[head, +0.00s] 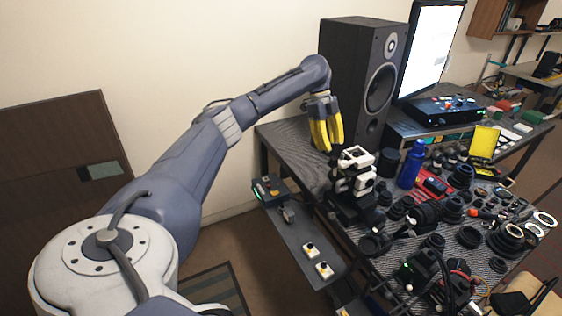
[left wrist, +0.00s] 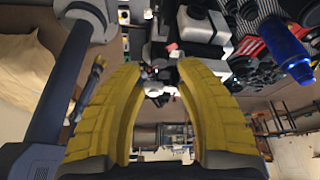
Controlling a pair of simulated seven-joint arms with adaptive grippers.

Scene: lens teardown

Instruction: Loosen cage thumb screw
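A black and white camera-like rig (head: 355,172) stands near the left edge of the workbench; I cannot pick out a thumb screw on it. My left gripper (head: 326,148) has yellow fingers that point down, above the bench behind and to the left of the rig, in front of the speaker. In the left wrist view its fingers (left wrist: 160,68) are spread apart with nothing held between them. White and dark blocks of what looks like the rig (left wrist: 203,25) lie beyond the fingertips. My right gripper does not show.
A tall black speaker (head: 362,78) stands close behind my left gripper. A blue bottle (head: 411,165) is right of the rig, and it also shows in the left wrist view (left wrist: 287,48). Many lens parts (head: 470,237) crowd the bench. A lower shelf (head: 300,240) holds small boxes.

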